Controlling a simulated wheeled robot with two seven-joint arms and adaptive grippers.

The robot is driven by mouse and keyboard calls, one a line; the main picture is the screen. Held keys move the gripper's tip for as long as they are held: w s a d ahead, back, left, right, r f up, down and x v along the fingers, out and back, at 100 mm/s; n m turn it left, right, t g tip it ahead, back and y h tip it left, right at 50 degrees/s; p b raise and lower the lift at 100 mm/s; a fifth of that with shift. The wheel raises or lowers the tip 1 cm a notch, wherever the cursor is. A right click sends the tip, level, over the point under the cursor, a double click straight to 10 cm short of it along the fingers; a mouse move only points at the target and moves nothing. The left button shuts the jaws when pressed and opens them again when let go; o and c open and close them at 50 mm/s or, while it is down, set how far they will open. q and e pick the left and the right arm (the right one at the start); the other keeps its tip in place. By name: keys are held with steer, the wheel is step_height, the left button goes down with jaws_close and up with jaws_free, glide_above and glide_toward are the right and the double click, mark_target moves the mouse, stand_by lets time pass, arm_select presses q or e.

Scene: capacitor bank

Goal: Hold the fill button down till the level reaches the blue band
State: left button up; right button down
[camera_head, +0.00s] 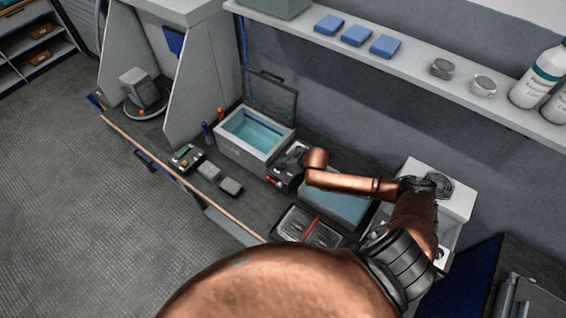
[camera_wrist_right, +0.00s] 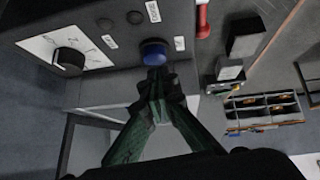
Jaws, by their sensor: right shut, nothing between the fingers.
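My right gripper (camera_head: 289,160) reaches the dark control box beside the open water bath (camera_head: 228,147) in the head view. In the right wrist view the gripper (camera_wrist_right: 156,80) is shut and empty, its fingertips right at a round blue button (camera_wrist_right: 153,49). I cannot tell whether they touch or press it. Small white labels sit near the button, too blurred to read. A black knob (camera_wrist_right: 68,60) on a white scale is to the left. My left gripper is not in view.
Small grey blocks (camera_head: 230,187) and a wire-like tray (camera_head: 310,228) lie on the bench. A blue-topped box (camera_head: 335,205) lies under my forearm. The shelf (camera_head: 420,75) holds blue boxes and bottles.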

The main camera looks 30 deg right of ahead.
mark_target(283, 169)
steer(key=shift+d+f, duration=0.1)
steer(key=shift+f, duration=0.4)
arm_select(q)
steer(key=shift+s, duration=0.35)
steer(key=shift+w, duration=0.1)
arm_select(e)
steer(key=shift+f, duration=0.1)
step_height(283, 169, down, 2)
steer(key=shift+f, duration=0.1)
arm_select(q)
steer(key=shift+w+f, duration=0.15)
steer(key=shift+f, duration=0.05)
arm_select(e)
steer(key=shift+s+f, duration=0.1)
steer(key=shift+s, duration=0.05)
stand_by(2.4)
stand_by(1.5)
